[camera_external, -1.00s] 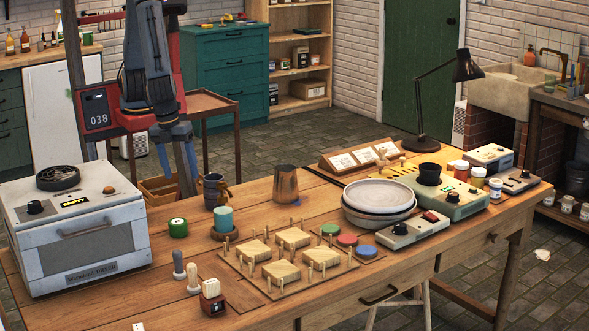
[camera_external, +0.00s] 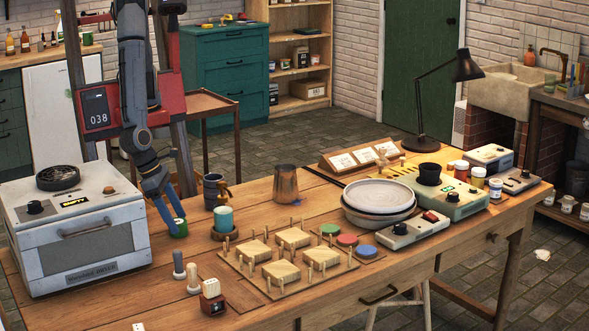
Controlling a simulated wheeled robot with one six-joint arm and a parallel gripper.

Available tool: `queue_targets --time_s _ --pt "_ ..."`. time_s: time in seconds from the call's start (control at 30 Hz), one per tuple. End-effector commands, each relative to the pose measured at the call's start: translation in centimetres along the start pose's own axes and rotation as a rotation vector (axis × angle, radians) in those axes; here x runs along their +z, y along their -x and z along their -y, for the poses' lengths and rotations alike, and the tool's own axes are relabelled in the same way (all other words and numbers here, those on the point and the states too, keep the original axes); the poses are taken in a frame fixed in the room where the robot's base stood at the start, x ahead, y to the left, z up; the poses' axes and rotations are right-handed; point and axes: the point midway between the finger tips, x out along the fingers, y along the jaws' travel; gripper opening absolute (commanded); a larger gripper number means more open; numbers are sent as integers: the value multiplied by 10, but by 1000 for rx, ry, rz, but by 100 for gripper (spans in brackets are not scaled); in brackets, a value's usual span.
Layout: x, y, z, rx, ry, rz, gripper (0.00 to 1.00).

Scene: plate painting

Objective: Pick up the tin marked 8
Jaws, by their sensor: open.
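A small green tin (camera_external: 181,234) stands on the table between the white oven and the teal cylinder. My gripper (camera_external: 172,221) is open, with its blue fingers reaching down at this tin and hiding part of it. I cannot tell whether the fingers touch it or stand around it. No number can be read on it, so I cannot tell whether it is the tin marked 8.
The white oven (camera_external: 75,240) is close on the left. The teal cylinder (camera_external: 223,219) on a round wooden base and a dark cup (camera_external: 211,192) are close on the right. Stamps (camera_external: 179,264) stand in front. A pegged wooden board (camera_external: 250,287) lies further right.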

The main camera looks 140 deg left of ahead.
Motion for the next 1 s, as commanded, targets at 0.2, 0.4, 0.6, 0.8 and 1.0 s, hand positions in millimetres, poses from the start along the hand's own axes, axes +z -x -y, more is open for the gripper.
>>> queue_targets --time_s 0.2,0.4,0.6,0.8,1.0 --pt "0 -19 1 -1 2 0 67" --pt "0 -20 1 -1 2 0 67" --pt "0 -20 1 -1 2 0 38" --pt "0 -20 1 -1 2 0 19" --pt "2 -16 1 -2 3 1 19"
